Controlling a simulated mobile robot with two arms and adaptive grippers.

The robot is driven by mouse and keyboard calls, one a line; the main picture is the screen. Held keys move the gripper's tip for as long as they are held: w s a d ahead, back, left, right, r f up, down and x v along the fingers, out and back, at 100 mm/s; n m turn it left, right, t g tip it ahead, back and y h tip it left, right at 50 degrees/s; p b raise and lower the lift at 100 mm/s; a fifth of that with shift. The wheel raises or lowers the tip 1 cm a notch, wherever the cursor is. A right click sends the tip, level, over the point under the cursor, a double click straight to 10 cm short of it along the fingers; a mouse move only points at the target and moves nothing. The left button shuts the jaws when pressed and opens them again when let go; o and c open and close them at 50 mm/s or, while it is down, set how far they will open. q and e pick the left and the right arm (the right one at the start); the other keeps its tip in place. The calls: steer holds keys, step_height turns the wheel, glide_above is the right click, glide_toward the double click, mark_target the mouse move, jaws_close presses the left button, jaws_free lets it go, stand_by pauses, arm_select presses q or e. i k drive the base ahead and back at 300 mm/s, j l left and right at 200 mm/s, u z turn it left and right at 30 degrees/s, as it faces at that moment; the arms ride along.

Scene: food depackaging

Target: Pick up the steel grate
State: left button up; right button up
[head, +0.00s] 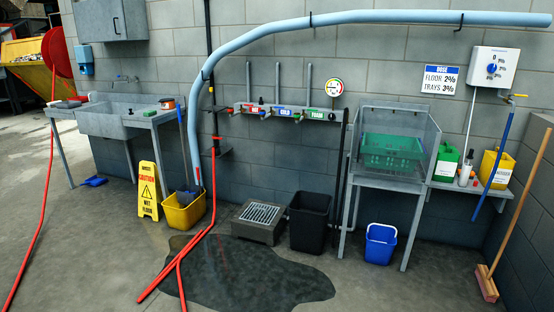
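The steel grate (260,213) is a slotted, light grey metal panel. It lies flat on top of a low, dark grey block (258,232) on the floor against the back wall, near the middle of the head view. Its slots show clearly and nothing lies on it. Neither of my grippers shows in this view.
A black bin (308,222) stands just right of the block. A yellow bucket (183,212) and yellow wet-floor sign (149,192) stand left. Red hoses (182,258) cross a dark puddle (250,275) in front. A steel stand (388,177) and blue bucket (380,243) are right.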

mark_target(254, 203)
steer(key=i, duration=2.2)
